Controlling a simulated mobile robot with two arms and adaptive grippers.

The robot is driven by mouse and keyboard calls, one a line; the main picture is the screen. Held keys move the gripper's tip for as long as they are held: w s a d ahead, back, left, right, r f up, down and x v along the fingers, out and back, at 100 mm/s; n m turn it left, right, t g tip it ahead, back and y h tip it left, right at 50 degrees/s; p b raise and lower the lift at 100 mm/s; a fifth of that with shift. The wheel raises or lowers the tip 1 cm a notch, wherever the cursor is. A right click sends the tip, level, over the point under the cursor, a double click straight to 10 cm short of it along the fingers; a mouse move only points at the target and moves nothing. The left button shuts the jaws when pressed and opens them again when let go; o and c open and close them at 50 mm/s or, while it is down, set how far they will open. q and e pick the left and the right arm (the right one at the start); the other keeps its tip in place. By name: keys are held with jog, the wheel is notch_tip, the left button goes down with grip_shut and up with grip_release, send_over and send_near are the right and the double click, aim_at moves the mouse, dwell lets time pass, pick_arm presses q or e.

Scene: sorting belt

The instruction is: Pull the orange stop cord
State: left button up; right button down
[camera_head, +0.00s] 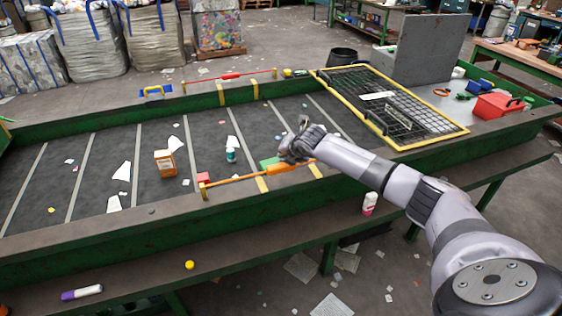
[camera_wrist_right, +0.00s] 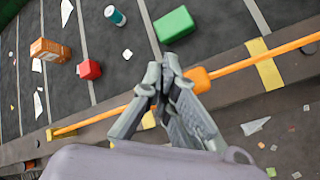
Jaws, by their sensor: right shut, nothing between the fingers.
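The orange stop cord (camera_head: 235,179) runs along the near edge of the belt, from a small yellow post (camera_head: 203,190) toward my right gripper. An orange grip (camera_head: 280,169) sits on it. My right gripper (camera_head: 292,150) is at the cord beside this grip and hides part of the cord. In the right wrist view the cord (camera_wrist_right: 260,59) passes behind the closed fingers (camera_wrist_right: 161,70), with the orange grip (camera_wrist_right: 198,79) just right of them. The fingers are shut with nothing between them. I cannot tell whether they touch the cord or the grip. My left gripper is out of view.
A green block (camera_wrist_right: 175,24), a red cube (camera_wrist_right: 89,69), an orange box (camera_head: 164,163) and a teal-and-white can (camera_head: 231,155) are on the belt. A red-gripped cord (camera_head: 230,76) runs along the far edge. A yellow-framed mesh (camera_head: 390,105) covers the right end.

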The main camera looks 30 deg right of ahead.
aim_at(284, 164)
jog(key=shift+r, duration=0.15)
notch_tip(284, 164, up, 5)
jog(key=p, duration=0.5)
dwell(0.4)
dwell(0.4)
